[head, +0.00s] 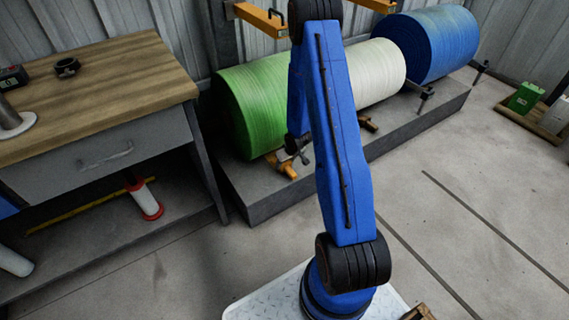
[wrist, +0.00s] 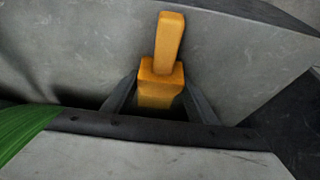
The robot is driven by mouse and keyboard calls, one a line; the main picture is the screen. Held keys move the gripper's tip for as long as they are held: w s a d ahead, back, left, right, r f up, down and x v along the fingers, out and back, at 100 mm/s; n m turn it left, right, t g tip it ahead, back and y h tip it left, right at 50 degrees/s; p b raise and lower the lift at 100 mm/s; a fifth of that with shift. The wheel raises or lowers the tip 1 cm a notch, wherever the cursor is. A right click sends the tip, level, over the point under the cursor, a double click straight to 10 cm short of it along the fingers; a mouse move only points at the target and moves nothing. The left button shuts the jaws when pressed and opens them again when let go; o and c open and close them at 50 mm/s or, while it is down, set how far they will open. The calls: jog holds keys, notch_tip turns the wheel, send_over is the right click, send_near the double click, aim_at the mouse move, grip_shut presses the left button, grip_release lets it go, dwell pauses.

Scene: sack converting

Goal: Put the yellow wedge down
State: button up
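The yellow wedge (wrist: 160,92), orange-yellow with a narrow handle-like bar, sits between the two fingers of my gripper (wrist: 160,84) in the wrist view. Both fingertips appear to touch its sides, so my gripper is shut on it. In the head view the wedge (head: 284,167) shows beside the green roll, at the near part of the grey plinth (head: 264,207). My gripper (head: 296,156) is partly hidden behind my blue arm there. I cannot tell whether the wedge's underside touches the plinth.
The green roll (head: 246,105) lies close beside my gripper, with a white roll (head: 378,72) and a blue roll (head: 425,45) farther along. Another orange wedge (head: 368,124) is by the white roll. A workbench (head: 110,85) stands at left. The floor at right is mostly clear.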

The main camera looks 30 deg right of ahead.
jog(key=o, duration=0.3)
jog(key=shift+r, duration=0.1)
jog(key=s+a+r+h, duration=0.15)
jog(key=s+r, duration=0.25)
jog(key=r, duration=0.9)
jog(key=s+a+r+m+h, duration=0.15)
jog(key=s+r, duration=0.35)
jog(key=r, duration=0.7)
jog(key=s+a+r+n, duration=0.15)
jog(key=s+r, duration=0.25)
jog(key=r, duration=0.9)
jog(key=s+a+r+y, duration=0.1)
jog(key=s+a+r, duration=0.3)
jog(key=s, duration=0.4)
jog(key=s+a+r+y, duration=0.1)
jog(key=s+a+r, duration=0.3)
jog(key=s, duration=0.5)
jog(key=s+a+r, duration=0.4)
jog(key=s+a, duration=0.2)
jog(key=s, duration=0.2)
jog(key=shift+s+r+y, duration=0.15)
jog(key=shift+r+y, duration=0.2)
jog(key=shift+y, duration=0.05)
